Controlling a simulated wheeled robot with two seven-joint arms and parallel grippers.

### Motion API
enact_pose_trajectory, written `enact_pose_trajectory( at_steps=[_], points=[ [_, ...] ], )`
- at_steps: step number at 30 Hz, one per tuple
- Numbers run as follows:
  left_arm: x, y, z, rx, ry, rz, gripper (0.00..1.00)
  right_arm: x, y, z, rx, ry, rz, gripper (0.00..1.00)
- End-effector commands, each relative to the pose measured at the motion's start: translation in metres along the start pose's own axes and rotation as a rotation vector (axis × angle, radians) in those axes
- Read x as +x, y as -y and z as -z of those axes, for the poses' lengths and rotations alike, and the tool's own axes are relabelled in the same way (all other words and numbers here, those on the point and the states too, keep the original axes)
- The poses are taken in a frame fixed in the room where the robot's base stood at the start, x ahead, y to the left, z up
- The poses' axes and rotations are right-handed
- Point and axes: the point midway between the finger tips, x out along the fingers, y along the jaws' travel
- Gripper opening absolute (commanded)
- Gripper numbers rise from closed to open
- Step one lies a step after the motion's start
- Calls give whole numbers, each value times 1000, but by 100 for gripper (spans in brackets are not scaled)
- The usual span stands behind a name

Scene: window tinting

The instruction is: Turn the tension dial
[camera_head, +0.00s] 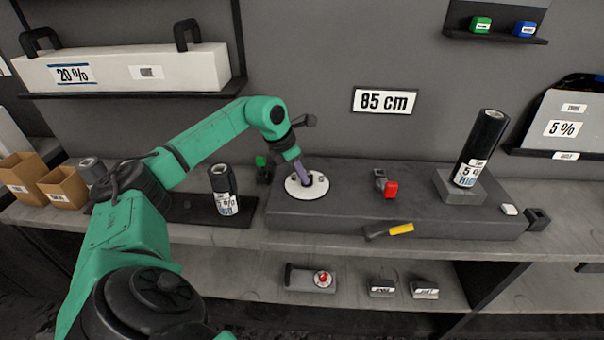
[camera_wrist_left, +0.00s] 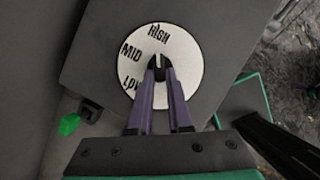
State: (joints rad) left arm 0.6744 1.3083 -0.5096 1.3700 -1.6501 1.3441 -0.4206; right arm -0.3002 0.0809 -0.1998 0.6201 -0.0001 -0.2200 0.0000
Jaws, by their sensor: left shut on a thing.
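The tension dial is a white round plate (camera_head: 318,187) on the dark grey bench block, with a dark knob at its middle. In the left wrist view the plate (camera_wrist_left: 187,62) reads LOW, MID and HIGH along its left and top side. My left gripper (camera_head: 307,180) reaches down over the plate. In the left wrist view my left gripper's purple fingers (camera_wrist_left: 159,68) are shut on the dark knob (camera_wrist_left: 157,60), which they partly hide. The knob's tip points up, close to HIGH. My right gripper is not in view.
A red-topped part (camera_head: 390,189) and a yellow-handled tool (camera_head: 400,229) are on the block to the right. A black roll (camera_head: 483,140) marked 5 % leans in a grey stand. Another black roll (camera_head: 223,188) stands left of the block. A green knob (camera_head: 261,161) is close behind the gripper.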

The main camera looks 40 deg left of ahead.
Motion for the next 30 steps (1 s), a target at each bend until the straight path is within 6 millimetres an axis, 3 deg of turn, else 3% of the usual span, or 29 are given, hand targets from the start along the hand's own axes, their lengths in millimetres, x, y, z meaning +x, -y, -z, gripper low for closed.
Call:
enact_pose_trajectory(
  at_steps=[20,21,23,30],
  points=[
    [-1,-2,0,65,0,24,0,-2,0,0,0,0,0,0],
    [-1,-2,0,65,0,24,29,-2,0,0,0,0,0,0],
    [-1,-2,0,64,0,24,48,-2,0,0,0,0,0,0],
    [0,-2,0,64,0,25,48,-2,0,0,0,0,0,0]
  ],
)
